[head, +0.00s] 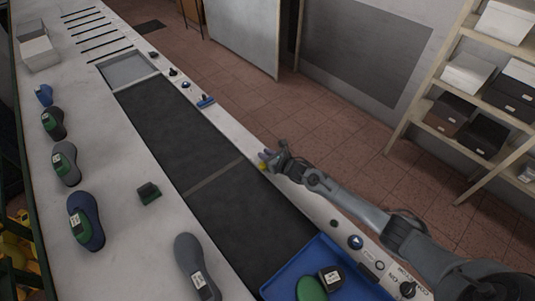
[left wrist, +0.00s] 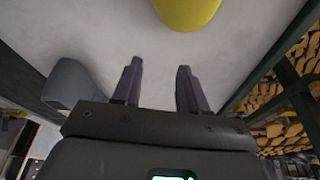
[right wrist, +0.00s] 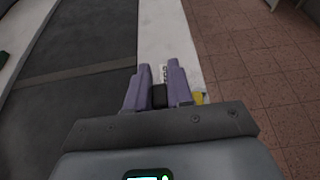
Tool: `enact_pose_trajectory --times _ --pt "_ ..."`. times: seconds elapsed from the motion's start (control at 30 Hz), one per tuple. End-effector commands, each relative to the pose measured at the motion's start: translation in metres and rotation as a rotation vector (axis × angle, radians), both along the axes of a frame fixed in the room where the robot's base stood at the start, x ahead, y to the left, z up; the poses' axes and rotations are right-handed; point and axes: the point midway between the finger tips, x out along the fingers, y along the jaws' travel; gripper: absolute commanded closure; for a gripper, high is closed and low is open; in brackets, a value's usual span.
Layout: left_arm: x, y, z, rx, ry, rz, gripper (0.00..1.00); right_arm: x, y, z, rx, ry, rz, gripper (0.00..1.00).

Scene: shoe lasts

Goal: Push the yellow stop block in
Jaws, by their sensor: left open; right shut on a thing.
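The yellow stop block (head: 263,166) shows only as a small patch at the conveyor's right edge, partly hidden by my right gripper (head: 267,155). In the right wrist view a yellow patch (right wrist: 198,98) shows just right of the right finger. My right gripper (right wrist: 158,82) is shut on a small black piece (right wrist: 159,96) between its fingers. I cannot tell whether that piece joins the yellow block. A printed label (right wrist: 163,73) lies just beyond the fingertips on the white rail. My left gripper (left wrist: 157,82) is open and empty and out of the head view.
The dark conveyor belt (head: 175,125) runs between white tabletops, with a blue tray (head: 272,285) at its near end. Shoe lasts (head: 86,220) stand on the left table. Knobs and a blue switch (head: 205,101) line the right rail. A yellow last (left wrist: 187,12) is beyond my left gripper.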

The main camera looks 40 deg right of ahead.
Motion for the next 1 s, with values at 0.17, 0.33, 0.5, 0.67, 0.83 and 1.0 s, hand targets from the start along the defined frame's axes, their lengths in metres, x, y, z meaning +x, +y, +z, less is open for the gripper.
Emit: enact_pose_trajectory --times 0.17,0.33,0.5,0.67,0.83,1.0 --pt "0.000 -0.002 0.002 -0.007 0.000 0.004 0.57 -0.002 0.034 0.001 0.000 0.000 0.007 1.00" --pt "0.000 -0.001 0.002 -0.004 0.000 0.003 0.57 -0.002 0.047 0.001 0.002 -0.001 0.005 1.00" --pt "0.000 -0.001 0.002 -0.002 0.000 0.001 0.57 -0.002 0.048 0.001 0.002 -0.002 0.006 1.00" --pt "0.000 0.001 0.002 0.003 0.000 -0.002 0.57 -0.002 0.048 0.001 0.003 -0.002 0.006 0.65" --pt "0.000 0.002 0.002 0.009 0.000 -0.005 0.57 -0.002 0.047 0.001 0.002 -0.001 0.005 0.57" --pt "0.000 0.002 0.002 0.009 0.000 -0.005 0.57 -0.003 0.046 0.001 0.001 -0.001 0.003 0.57"
